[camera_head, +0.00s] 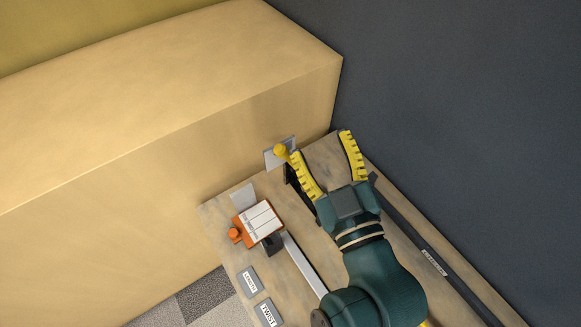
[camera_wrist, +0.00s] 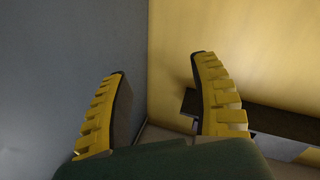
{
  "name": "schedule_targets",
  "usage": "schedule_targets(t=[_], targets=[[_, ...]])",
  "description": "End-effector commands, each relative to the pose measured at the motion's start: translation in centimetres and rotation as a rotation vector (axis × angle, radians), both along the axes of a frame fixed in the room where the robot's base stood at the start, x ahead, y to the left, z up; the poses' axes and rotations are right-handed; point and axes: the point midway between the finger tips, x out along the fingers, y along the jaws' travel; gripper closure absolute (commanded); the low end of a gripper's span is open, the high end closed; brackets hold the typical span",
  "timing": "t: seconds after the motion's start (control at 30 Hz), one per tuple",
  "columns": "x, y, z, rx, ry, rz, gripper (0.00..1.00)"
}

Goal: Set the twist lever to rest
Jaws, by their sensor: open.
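My gripper (camera_head: 321,145) is open, with its two yellow ribbed fingers spread wide and nothing seen between them. In the wrist view the open gripper (camera_wrist: 160,66) also has an empty gap. A yellow ball knob (camera_head: 281,149) shows just outside the left finger's tip in the head view, beside a black part (camera_head: 291,176) that the finger partly hides. I cannot tell whether the knob touches the finger, or surely that it is the twist lever. A TWIST label plate (camera_head: 268,313) lies near the bench's front left.
An orange unit with a white marked panel (camera_head: 258,222) and an orange knob (camera_head: 234,234) stands on the wooden bench (camera_head: 322,153). A LENGTH plate (camera_head: 249,281) lies nearby. A dark bar (camera_wrist: 260,118) is behind the right finger. A tan block (camera_head: 170,120) borders the bench.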

Motion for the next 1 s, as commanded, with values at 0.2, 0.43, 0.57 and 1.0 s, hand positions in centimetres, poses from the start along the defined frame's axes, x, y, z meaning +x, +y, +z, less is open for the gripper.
schedule_targets(t=[0.2,0.43,0.57,1.0], targets=[[-0.6,-0.1,-16.4,-0.055,0.030,0.098,0.37],[-0.4,0.3,-18.5,-0.066,0.019,0.129,0.37],[1.6,1.2,-18.2,-0.066,0.020,0.132,0.37],[11.3,5.1,-18.3,-0.065,0.021,0.130,0.37]])
